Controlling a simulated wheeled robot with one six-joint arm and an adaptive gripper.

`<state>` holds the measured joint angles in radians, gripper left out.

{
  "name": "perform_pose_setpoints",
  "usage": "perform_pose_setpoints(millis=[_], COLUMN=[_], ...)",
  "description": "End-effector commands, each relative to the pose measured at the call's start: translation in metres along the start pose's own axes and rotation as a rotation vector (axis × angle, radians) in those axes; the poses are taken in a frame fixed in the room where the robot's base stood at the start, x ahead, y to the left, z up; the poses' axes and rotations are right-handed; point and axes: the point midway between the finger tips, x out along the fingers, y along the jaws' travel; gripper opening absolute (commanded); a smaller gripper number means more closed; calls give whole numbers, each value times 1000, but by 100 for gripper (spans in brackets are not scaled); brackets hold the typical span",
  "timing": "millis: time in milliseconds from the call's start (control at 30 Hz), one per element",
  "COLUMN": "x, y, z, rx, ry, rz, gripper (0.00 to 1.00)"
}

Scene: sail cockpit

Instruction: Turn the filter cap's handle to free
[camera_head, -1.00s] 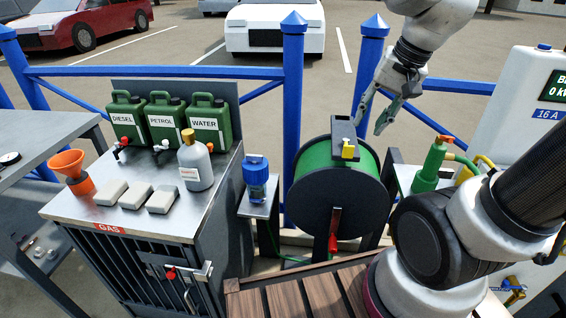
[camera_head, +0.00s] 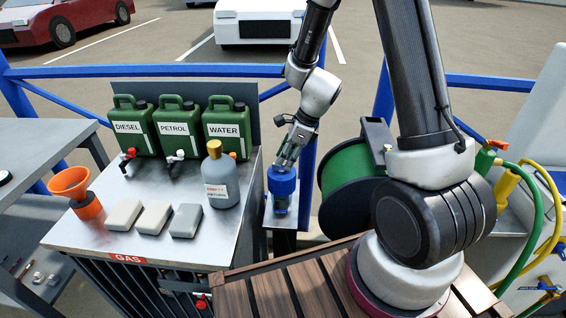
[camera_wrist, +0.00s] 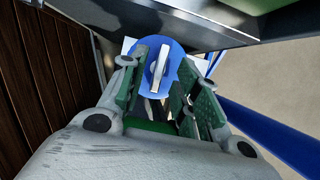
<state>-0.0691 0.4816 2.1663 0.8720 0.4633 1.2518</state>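The filter (camera_head: 281,203) stands on a small metal shelf right of the metal cabinet. My gripper (camera_head: 288,164) points down just above the cap. In the wrist view my gripper (camera_wrist: 160,85) is open, its green-padded fingers on either side of the handle, with a gap visible. Whether a fingertip touches the cap cannot be told.
A grey bottle (camera_head: 222,178) with an orange cap stands close left of the filter. A green hose reel (camera_head: 346,175) is close on the right. Green canisters (camera_head: 180,128) stand at the cabinet's back. A blue railing (camera_head: 150,71) runs behind.

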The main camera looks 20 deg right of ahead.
Motion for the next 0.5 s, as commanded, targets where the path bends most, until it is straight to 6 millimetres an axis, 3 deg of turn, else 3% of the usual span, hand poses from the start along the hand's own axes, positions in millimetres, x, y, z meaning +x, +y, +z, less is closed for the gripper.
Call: perform_pose_setpoints(millis=[200, 500], x=[23, 25], y=[0, 0], z=[0, 0], rx=[-2, -3], ry=[0, 0], rz=[1, 0], gripper=[32, 30])
